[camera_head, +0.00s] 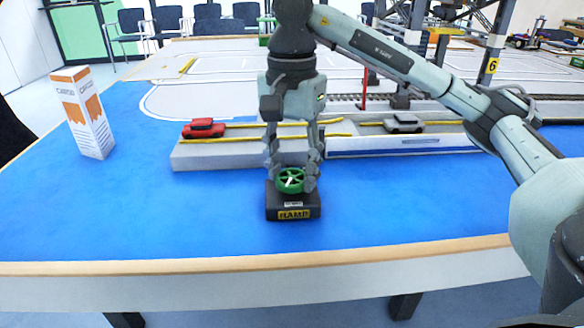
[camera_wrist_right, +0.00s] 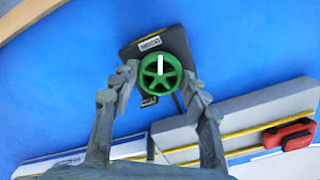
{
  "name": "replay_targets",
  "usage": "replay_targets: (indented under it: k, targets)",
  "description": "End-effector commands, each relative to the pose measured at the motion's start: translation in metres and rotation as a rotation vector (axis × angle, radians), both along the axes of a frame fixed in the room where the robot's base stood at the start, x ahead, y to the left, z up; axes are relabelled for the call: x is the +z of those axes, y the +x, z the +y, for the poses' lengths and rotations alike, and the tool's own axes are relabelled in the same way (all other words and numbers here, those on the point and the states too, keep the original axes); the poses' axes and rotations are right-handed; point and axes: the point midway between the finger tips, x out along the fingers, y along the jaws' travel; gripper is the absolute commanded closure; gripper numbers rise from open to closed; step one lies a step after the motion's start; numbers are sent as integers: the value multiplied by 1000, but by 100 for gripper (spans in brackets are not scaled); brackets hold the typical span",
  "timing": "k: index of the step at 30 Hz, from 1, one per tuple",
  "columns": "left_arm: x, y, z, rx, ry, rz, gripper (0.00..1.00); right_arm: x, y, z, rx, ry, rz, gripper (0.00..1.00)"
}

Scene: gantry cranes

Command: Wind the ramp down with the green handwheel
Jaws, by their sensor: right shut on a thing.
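The green handwheel (camera_head: 291,180) sits on top of a black box labelled RAMP (camera_head: 293,208) near the front of the blue table. My right gripper (camera_head: 292,178) points down from above with one finger on each side of the wheel. In the right wrist view the fingers (camera_wrist_right: 161,84) close on the rim of the green wheel (camera_wrist_right: 160,72), which has a white mark on it. My left gripper is not in view.
A white and orange carton (camera_head: 88,120) stands at the left of the table. Rails, a crane post with the number 6 (camera_head: 491,66) and chairs are behind. The blue surface around the box is clear. The table's front edge (camera_head: 250,268) is close.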

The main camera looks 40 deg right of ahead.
Motion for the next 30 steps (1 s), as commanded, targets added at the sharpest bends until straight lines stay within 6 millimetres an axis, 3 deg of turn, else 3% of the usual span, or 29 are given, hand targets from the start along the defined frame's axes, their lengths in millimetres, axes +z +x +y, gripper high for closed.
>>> replay_targets:
  k: [15, 30]
  targets:
    - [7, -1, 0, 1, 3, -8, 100, 0, 0, 0, 344, 0, 0, 84]
    - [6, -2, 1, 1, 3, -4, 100, 0, 0, 0, 413, 0, 0, 84]
